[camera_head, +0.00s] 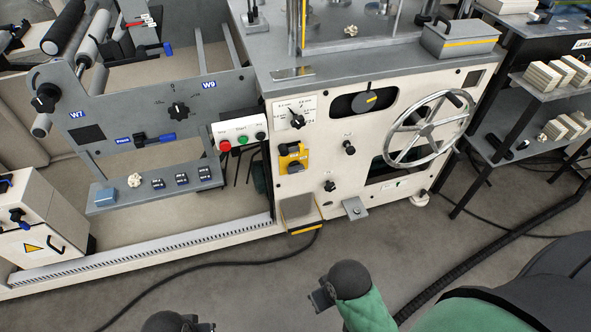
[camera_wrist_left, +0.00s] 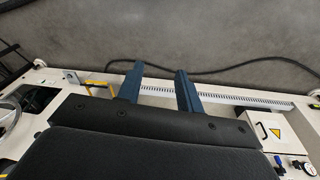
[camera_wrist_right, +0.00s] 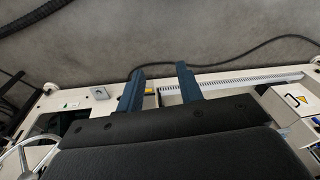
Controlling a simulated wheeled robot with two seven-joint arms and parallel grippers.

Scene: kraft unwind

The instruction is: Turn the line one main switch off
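A yellow switch plate (camera_head: 293,158) with a dark rotary handle is on the cream front panel of the machine, below a white-scaled selector dial (camera_head: 298,120). It looks like the main switch; its label and handle position are too small to read. My left gripper (camera_head: 200,326) is at the bottom edge of the head view, mostly cut off. My right gripper (camera_head: 321,298) is above the floor in front of the machine, well apart from the plate. In the left wrist view the left fingers (camera_wrist_left: 158,70) are spread and empty. In the right wrist view the right fingers (camera_wrist_right: 160,70) are spread and empty.
A spoked handwheel (camera_head: 428,128) protrudes right of the plate. A start/stop box (camera_head: 239,135) is at its left. Cables (camera_head: 222,262) lie on the otherwise clear floor.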

